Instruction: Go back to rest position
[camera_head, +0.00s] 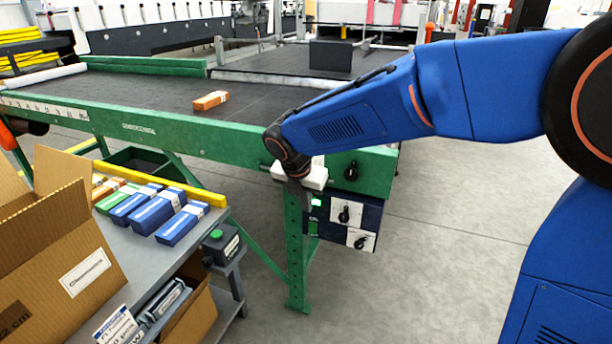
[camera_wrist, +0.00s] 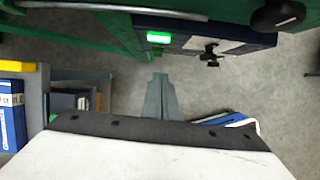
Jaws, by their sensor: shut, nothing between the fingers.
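My blue arm reaches in from the right in the head view. Its end, my gripper (camera_head: 304,192), hangs pointing down in front of the near corner of the green conveyor frame (camera_head: 165,130). In the wrist view my gripper (camera_wrist: 159,78) shows its grey fingers together and empty. A dark control box (camera_head: 345,220) with black knobs and a lit green display sits just behind and right of the gripper. The wrist view also shows the lit green display (camera_wrist: 159,37) above the fingers.
An orange box (camera_head: 210,100) lies on the dark belt. At lower left, a grey table (camera_head: 185,255) holds an open cardboard carton (camera_head: 60,260) and a row of blue (camera_head: 157,212), green and orange boxes. A black button box (camera_head: 221,243) stands at its right. Floor (camera_head: 440,240) at right is clear.

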